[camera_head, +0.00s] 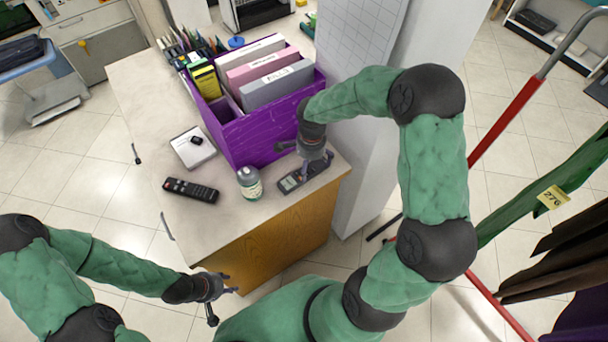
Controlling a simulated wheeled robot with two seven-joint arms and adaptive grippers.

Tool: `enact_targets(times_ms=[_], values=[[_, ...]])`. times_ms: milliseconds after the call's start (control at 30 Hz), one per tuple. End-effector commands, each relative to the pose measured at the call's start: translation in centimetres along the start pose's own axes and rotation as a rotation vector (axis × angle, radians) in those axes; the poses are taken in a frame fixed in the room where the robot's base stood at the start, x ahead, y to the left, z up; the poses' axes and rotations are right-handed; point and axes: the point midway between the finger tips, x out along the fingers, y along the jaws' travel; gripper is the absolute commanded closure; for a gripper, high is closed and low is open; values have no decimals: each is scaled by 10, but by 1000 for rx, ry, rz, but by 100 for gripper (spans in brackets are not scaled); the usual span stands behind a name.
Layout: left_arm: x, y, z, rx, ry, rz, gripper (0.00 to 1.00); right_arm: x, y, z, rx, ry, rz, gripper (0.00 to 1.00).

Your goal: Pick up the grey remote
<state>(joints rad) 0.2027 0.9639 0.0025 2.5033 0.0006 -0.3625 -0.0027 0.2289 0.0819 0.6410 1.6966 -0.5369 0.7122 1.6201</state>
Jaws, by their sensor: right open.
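A grey handset that looks like the grey remote (289,184) lies near the front right edge of the counter, tilted in the picture. My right gripper (309,164) is directly over its far part, open, with its fingers close about it. Whether they touch it cannot be told, and the gripper hides part of it. My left gripper (221,299) hangs low in front of the counter, away from the objects, with its fingers spread and empty.
On the counter (215,222) are a black remote (191,190), a white-and-green bottle (249,183) just left of the grey remote, a small pad with a black item (193,147) and a purple file box (262,138) behind. A white pillar (372,150) stands right. The counter's left front is clear.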

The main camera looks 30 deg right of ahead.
Motion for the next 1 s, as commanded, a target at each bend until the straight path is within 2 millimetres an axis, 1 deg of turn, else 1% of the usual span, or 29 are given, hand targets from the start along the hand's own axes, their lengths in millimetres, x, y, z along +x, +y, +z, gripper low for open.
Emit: enact_targets(times_ms=[233, 333, 433, 600, 633, 667, 700, 767, 800, 867, 1000], values=[[13, -5, -1, 0, 0, 0, 60, 33, -3, 10, -3, -2, 4, 3], [16, -6, -1, 0, 0, 0, 60, 45, -3, 8, 0, -1, 3, 3], [17, -6, -1, 0, 0, 0, 60, 49, -4, 8, 0, -1, 1, 3], [16, -6, -1, 0, 0, 0, 60, 48, -4, 8, 0, -1, 0, 3], [16, -6, -1, 0, 0, 0, 60, 48, -4, 8, 0, -1, 0, 5], [16, -6, -1, 0, 0, 0, 60, 48, -4, 8, 0, -1, 1, 14], [16, -6, -1, 0, 0, 0, 60, 48, -4, 8, 0, -1, 1, 25], [16, -6, -1, 0, 0, 0, 60, 48, -4, 8, 0, -1, 1, 42], [16, -6, -1, 0, 0, 0, 60, 48, -4, 8, 0, -1, 1, 53], [16, -6, -1, 0, 0, 0, 60, 48, -4, 8, 0, -1, 1, 69], [16, -6, -1, 0, 0, 0, 60, 48, -4, 8, 0, -1, 1, 69]])
